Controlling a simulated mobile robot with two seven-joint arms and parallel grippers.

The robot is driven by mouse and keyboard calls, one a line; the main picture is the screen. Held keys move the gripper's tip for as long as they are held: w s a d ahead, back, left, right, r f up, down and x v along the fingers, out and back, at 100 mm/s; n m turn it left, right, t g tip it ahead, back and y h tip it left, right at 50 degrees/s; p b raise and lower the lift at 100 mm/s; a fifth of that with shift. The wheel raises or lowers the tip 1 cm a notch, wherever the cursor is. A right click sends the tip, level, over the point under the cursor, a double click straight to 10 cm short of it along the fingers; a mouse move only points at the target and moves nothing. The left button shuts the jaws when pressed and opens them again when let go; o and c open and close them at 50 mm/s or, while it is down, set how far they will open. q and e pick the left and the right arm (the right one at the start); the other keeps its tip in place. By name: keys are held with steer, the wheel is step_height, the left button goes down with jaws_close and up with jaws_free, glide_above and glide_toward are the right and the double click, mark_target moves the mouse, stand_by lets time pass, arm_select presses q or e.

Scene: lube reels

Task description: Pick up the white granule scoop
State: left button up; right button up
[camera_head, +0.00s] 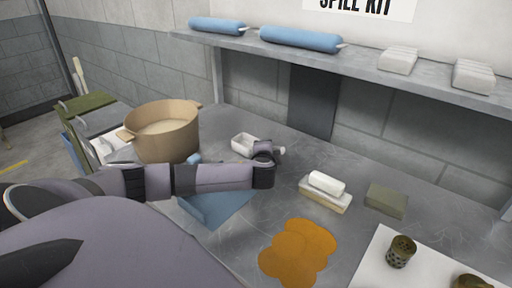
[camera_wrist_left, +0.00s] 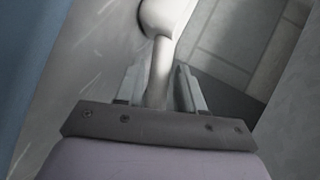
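The white granule scoop (camera_head: 243,145) is on the grey metal table, near the back, right of the tan pot. My right gripper is not in view.
An orange spill (camera_head: 298,252), a white-topped brush or block (camera_head: 325,190) and a green block (camera_head: 387,200) lie to the right. A shelf (camera_head: 360,67) with blue rolls overhangs the back.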

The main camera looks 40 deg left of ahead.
arm_select(q)
steer(key=shift+x, duration=1)
jaws_close()
steer(key=shift+r, duration=0.1)
step_height(320, 180, up, 20)
